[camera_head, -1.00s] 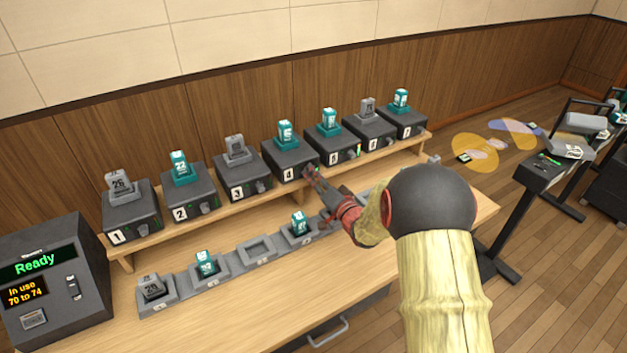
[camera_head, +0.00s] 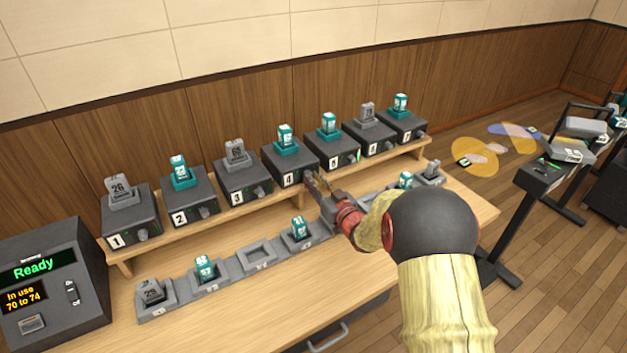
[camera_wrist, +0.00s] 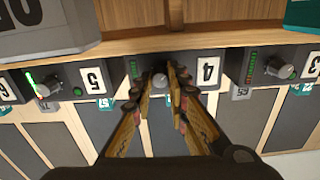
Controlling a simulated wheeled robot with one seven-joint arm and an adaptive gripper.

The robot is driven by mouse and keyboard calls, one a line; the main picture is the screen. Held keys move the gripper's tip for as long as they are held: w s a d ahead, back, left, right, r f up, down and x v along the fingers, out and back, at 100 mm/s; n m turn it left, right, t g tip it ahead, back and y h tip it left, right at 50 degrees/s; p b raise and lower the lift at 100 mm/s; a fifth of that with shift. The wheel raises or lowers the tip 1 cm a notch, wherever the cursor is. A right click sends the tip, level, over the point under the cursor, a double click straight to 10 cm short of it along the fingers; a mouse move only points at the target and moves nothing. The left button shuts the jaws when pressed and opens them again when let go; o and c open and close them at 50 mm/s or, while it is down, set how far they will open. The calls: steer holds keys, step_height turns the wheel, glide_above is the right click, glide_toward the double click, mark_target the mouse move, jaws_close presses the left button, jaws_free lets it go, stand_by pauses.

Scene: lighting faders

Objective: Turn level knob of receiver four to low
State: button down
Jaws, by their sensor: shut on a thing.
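Receiver four (camera_head: 289,163) is a dark box with a white "4" label and a teal pack (camera_head: 285,138) on top. It stands mid-row on the wooden shelf. My gripper (camera_head: 312,179) reaches its front right corner from the right. In the wrist view, my gripper (camera_wrist: 162,80) has its two fingers on either side of the grey level knob (camera_wrist: 159,80) and is shut on it. The "4" label (camera_wrist: 208,70) is beside the fingers. The knob's pointer and most of its sides are hidden by the fingers.
Receiver five (camera_head: 331,146) stands close on the right and receiver three (camera_head: 243,180) on the left, each with its own knob. A grey charging strip (camera_head: 228,269) lies on the bench in front. A "Ready" console (camera_head: 50,285) stands at the left.

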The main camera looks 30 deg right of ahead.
steer(key=shift+f+n, duration=0.2)
steer(key=shift+n, duration=0.1)
stand_by(0.4)
steer(key=c, duration=2)
jaws_free()
steer(key=shift+r, duration=0.1)
steer(key=s, duration=1.2)
steer(key=shift+d, duration=0.2)
